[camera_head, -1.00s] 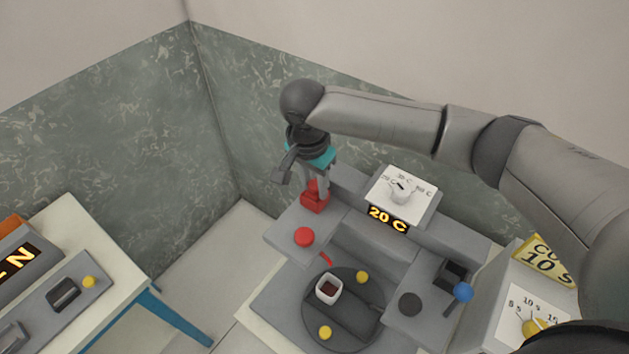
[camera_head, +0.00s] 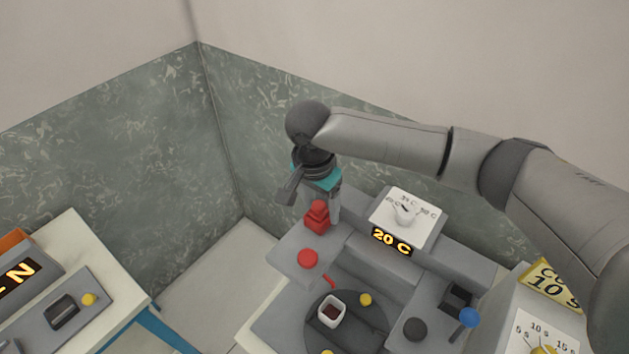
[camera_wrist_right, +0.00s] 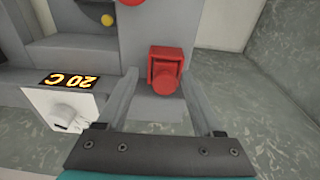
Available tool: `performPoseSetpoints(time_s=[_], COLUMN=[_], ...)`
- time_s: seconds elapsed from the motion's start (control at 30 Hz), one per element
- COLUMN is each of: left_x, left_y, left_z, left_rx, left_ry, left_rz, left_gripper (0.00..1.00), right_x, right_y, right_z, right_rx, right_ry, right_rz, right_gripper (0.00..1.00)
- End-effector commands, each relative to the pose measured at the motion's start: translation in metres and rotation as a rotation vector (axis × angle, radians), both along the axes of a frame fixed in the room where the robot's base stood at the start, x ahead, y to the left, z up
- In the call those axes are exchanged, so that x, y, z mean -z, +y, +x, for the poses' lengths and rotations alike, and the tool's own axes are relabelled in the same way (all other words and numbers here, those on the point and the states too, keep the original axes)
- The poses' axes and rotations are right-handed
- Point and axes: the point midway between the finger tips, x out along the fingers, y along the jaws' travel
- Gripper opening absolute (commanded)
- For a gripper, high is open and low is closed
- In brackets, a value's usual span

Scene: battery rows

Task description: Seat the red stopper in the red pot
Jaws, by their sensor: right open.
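The red pot (camera_head: 316,227) is a small square red block on the grey bench, at its back left corner. The red stopper (camera_head: 319,207) stands on top of it, upright as far as I can see. In the right wrist view the stopper's round knob (camera_wrist_right: 166,82) covers part of the square pot (camera_wrist_right: 165,51). How deep the stopper sits is hidden. My right gripper (camera_head: 323,204) points down over the pot. In the wrist view its fingers (camera_wrist_right: 159,74) are apart, one on each side of the stopper, with gaps. My left gripper is out of view.
A red disc (camera_head: 307,258) lies on the bench in front of the pot. A white dial box (camera_head: 405,218) with a "20 C" display (camera_head: 391,242) stands right of it. A round dark plate (camera_head: 350,320) holds a white cup (camera_head: 332,310). The wall is close behind.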

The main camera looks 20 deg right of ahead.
Motion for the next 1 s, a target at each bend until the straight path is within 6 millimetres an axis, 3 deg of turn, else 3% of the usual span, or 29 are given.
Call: performPoseSetpoints(time_s=[0.3,0.5,0.7,1.0], left_x=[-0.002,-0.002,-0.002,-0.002], left_y=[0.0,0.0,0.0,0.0], left_z=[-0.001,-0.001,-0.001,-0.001], left_rx=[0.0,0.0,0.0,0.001], left_ry=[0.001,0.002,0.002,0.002], left_rz=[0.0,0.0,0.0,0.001], left_gripper=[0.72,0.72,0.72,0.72], right_x=[-0.075,-0.107,-0.119,-0.12], right_y=[0.01,0.014,0.015,0.015], right_z=[-0.001,-0.003,-0.004,-0.004], right_rx=[-0.004,-0.001,-0.002,-0.001], right_ry=[-0.016,-0.017,-0.015,-0.016], right_rz=[0.01,0.011,0.011,0.01], right_gripper=[0.67,0.67,0.67,0.67])
